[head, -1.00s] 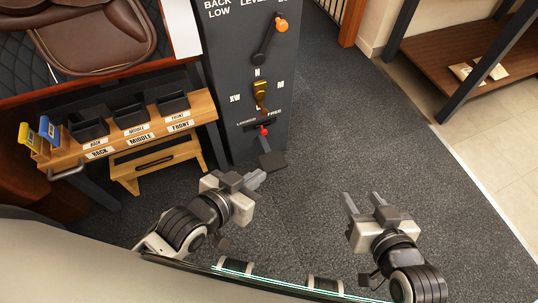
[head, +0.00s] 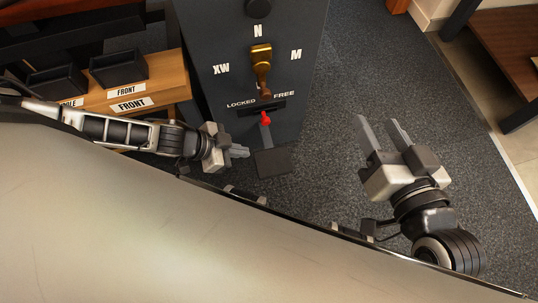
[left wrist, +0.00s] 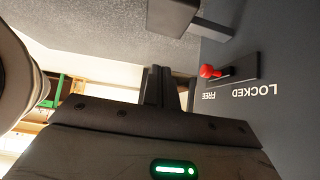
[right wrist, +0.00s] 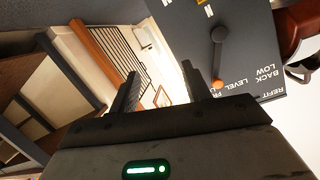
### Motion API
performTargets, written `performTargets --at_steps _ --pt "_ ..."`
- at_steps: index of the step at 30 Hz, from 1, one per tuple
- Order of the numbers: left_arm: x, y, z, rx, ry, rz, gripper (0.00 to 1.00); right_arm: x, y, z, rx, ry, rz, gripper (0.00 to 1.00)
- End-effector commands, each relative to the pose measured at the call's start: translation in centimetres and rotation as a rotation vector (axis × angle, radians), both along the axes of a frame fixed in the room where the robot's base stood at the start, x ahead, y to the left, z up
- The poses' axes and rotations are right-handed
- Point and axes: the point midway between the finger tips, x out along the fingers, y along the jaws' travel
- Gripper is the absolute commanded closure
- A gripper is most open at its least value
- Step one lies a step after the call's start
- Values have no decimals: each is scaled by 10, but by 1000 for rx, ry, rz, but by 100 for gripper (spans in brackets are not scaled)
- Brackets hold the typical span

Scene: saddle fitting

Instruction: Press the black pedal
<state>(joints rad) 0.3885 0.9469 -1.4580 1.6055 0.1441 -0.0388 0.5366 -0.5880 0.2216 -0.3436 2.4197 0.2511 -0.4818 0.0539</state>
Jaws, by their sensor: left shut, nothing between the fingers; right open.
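The black pedal (head: 273,161) sticks out low from the front of the dark grey cabinet (head: 300,60), just below the red-knobbed lever. It also shows as a dark block at the top of the left wrist view (left wrist: 172,16). My left gripper (head: 246,151) is shut and empty, with its fingertips just left of the pedal in the head view; I cannot tell whether they touch it. My right gripper (head: 378,130) is open and empty over the carpet to the right of the cabinet.
A red knob (head: 265,118) sits in the LOCKED/FREE slot above the pedal. A brass lever (head: 261,62) points among N, XW and M. A wooden bench (head: 150,92) with black bins (head: 118,69) stands at left. Carpet (head: 370,75) is clear at right.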

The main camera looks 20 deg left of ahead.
Motion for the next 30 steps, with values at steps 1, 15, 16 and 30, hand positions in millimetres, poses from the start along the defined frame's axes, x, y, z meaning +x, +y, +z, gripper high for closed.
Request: performTargets --at_steps 1,15,16,30 --pt "0 -1 0 -1 -1 0 100 0 0 0 0 0 0 52" --pt "28 -42 -53 -3 -4 -3 100 3 8 4 173 -32 13 52" --pt "31 -45 -58 -3 -5 -4 100 2 9 5 191 -34 15 52" --pt "42 -59 -108 -2 -3 1 100 24 3 57 146 -452 22 52"
